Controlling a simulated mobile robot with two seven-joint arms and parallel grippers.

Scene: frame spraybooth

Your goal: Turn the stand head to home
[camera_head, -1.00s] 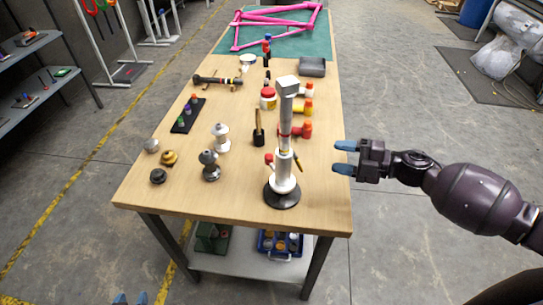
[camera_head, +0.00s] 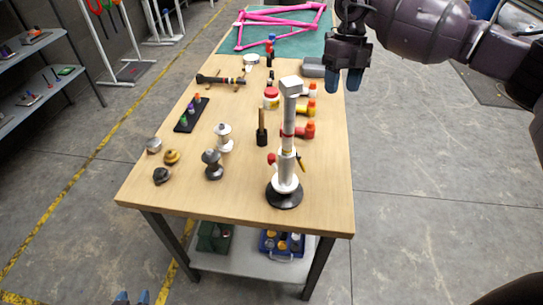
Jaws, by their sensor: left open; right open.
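The stand (camera_head: 289,135) is upright near the front right of the wooden table (camera_head: 240,200). It has a round black base (camera_head: 284,196), a white lower body, a grey post with a red ring, and a grey block-shaped head (camera_head: 291,85) on top. A red knob and a yellow-and-black lever sit low on the post. My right gripper (camera_head: 344,80) is open and empty, fingers pointing down, above the table's right edge, to the right of the stand head and apart from it. My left gripper (camera_head: 131,299) shows only its blue fingertips at the bottom edge, left of the table, open.
Silver (camera_head: 223,137) and dark (camera_head: 212,164) spools and small caps stand left of the stand. A brush in a black holder (camera_head: 262,128), a red-and-white jar (camera_head: 271,98) and several spray bottles (camera_head: 306,130) are close behind it. A pink frame (camera_head: 280,20) lies at the far end.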

